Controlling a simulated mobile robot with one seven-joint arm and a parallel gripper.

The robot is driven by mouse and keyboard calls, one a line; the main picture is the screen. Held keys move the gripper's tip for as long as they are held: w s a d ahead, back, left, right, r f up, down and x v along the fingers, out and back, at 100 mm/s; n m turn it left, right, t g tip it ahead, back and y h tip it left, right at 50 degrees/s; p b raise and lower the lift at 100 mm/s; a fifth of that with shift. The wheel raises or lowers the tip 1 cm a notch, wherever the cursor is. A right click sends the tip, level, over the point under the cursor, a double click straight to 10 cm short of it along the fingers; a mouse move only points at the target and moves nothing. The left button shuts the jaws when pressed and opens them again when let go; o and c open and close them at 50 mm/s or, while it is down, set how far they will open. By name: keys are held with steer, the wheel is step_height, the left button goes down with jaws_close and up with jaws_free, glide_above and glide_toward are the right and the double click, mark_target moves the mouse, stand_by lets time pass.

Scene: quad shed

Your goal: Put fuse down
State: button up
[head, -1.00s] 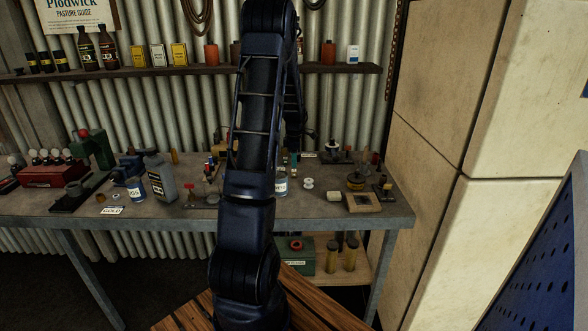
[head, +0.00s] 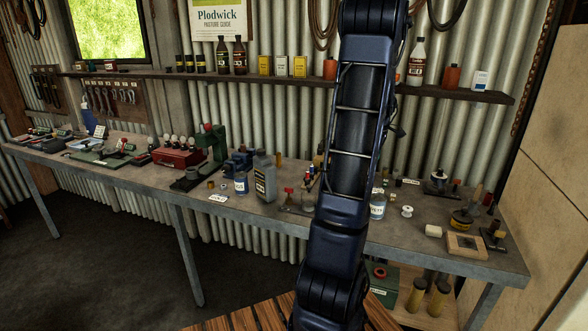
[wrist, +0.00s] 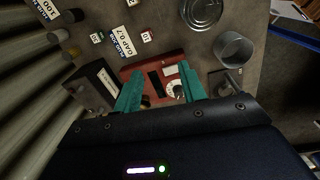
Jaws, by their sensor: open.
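My gripper (wrist: 161,68) shows in the wrist view as two teal fingers spread apart, over a red box (wrist: 148,66) with a black slot, a white label and a round white dial. No object is clearly gripped between the fingers. I cannot pick out the fuse with certainty in either view; the small parts are too small or dark. In the head view my arm stands in front of the bench and hides the gripper and part of the benchtop.
The grey workbench (head: 120,172) carries many small items, including a white spool (head: 407,211) and a grey bottle (head: 264,178). A shelf (head: 470,95) runs along the wall above. In the wrist view, a metal cup (wrist: 235,50) and a black box (wrist: 95,82) flank the red box.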

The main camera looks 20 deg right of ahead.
steer(key=a+r+m+t, duration=0.15)
steer(key=a+r, duration=0.35)
steer(key=a, duration=0.7)
steer(key=a+r+m, duration=0.2)
steer(key=a+r, duration=0.3)
steer(key=a, duration=0.8)
steer(key=s+a+m+t, duration=0.2)
steer(key=s+a+m, duration=0.2)
steer(key=s+a, duration=1.1)
steer(key=a+r, duration=0.1)
steer(key=a, duration=0.2)
steer(key=shift+s+a+t, duration=0.35)
steer(key=shift+s+a, duration=0.05)
